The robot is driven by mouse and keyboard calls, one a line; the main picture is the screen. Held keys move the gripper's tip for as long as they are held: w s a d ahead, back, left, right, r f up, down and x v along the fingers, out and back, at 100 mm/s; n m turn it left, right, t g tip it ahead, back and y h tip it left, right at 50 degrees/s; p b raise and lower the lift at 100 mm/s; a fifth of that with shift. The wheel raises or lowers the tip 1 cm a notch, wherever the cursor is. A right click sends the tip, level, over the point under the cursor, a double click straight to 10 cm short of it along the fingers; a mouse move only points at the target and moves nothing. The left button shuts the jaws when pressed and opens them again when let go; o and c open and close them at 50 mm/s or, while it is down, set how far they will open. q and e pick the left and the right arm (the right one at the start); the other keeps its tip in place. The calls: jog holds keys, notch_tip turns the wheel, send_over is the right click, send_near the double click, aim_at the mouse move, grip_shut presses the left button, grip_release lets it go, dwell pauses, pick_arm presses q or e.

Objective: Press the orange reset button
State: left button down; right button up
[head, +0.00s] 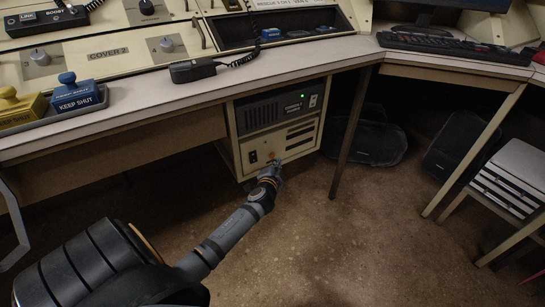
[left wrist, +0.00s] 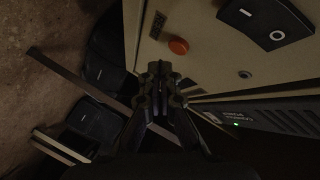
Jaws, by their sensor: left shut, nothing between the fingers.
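The orange reset button (left wrist: 179,46) is a small round knob on the cream front panel of a computer unit (left wrist: 215,60) in the left wrist view. In the head view the unit (head: 240,150) sits under the desk, and the button (head: 271,155) shows as a small orange spot just above my gripper. My left gripper (head: 272,170) is shut and empty, low in front of the unit. In the left wrist view its fingertips (left wrist: 160,68) are together, just below and left of the button in the picture. Whether they touch the panel I cannot tell. My right gripper is not in view.
A black rocker switch (left wrist: 266,22) is beside the button. The desk edge (head: 215,78) runs above the unit, and a metal desk leg (head: 350,130) stands to its right. Dark bags (head: 375,143) lie under the desk. The brown floor (head: 310,240) in front is clear.

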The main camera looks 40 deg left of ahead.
pick_arm(q)
jog(key=shift+s+d, duration=0.3)
jog(key=shift+d, duration=0.4)
jog(key=shift+s+d, duration=0.25)
jog(key=shift+d, duration=0.4)
jog(key=shift+s+d, duration=0.3)
jog(key=shift+d, duration=0.4)
